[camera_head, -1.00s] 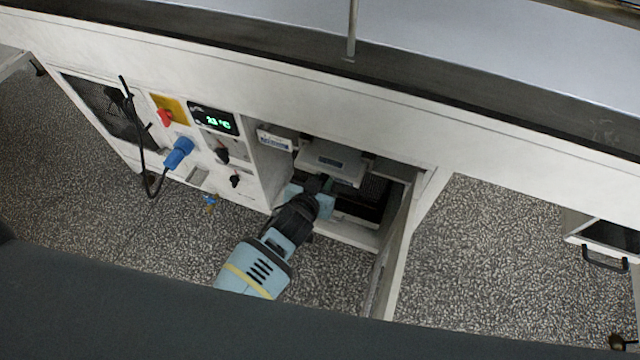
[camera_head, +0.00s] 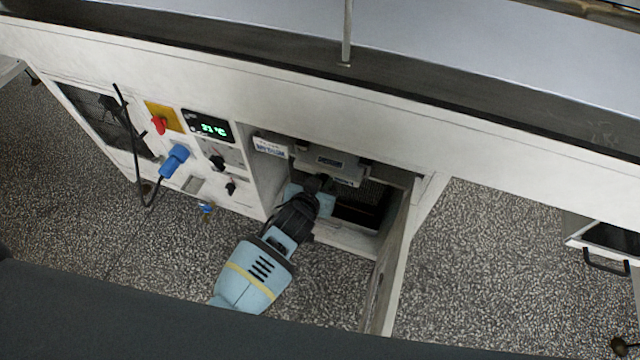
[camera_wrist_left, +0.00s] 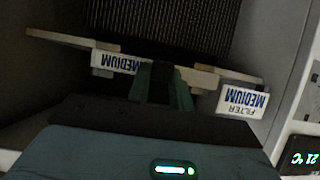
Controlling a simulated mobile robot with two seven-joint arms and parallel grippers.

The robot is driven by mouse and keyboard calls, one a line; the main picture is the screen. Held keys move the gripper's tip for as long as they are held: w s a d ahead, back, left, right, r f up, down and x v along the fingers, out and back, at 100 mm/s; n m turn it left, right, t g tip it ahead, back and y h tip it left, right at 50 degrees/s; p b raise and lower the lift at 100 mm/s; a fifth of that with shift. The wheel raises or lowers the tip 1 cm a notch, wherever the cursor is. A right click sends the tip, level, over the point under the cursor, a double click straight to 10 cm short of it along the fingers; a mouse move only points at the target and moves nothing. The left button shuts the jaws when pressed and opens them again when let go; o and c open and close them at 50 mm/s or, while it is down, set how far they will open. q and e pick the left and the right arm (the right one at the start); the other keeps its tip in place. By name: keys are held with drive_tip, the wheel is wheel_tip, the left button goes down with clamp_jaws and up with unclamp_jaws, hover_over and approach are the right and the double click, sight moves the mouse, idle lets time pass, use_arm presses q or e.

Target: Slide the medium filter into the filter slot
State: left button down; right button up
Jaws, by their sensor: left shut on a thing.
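The medium filter (camera_head: 334,163) is a pale grey framed part inside the open cabinet bay. A "FILTER MEDIUM" label plate (camera_head: 270,147) marks the bay's left side, also in the left wrist view (camera_wrist_left: 242,101). My right gripper is not in view.
The open door (camera_head: 391,265) stands to the right of the bay. A dark ribbed surface (camera_wrist_left: 165,22) lies beyond the filter bar. A temperature display (camera_head: 208,125), red switch (camera_head: 158,125) and blue plug (camera_head: 174,160) sit to the left.

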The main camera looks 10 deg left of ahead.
sight(329, 165)
use_arm(q)
drive_tip(key=shift+w+d+b, duration=0.2)
drive_tip(key=shift+w+b, duration=0.35)
drive_tip(key=shift+w, duration=0.45)
drive_tip(key=shift+w+d+b, duration=0.2)
drive_tip(key=shift+w+b, duration=0.3)
drive_tip(key=shift+w, duration=0.45)
drive_tip(key=shift+w+d+b, duration=0.2)
drive_tip(key=shift+w+b, duration=0.35)
drive_tip(key=shift+w, duration=0.45)
drive_tip(key=c, duration=1.2)
unclamp_jaws()
drive_tip(key=shift+o, duration=0.2)
drive_tip(key=shift+s, duration=0.1)
drive_tip(key=shift+s+r, duration=0.2)
drive_tip(key=p+v, duration=0.2)
drive_tip(key=v, duration=0.4)
drive_tip(key=shift+r, duration=0.1)
drive_tip(key=shift+s+a+r, duration=0.15)
drive_tip(key=shift+s+r, duration=0.05)
drive_tip(key=shift+s, duration=0.25)
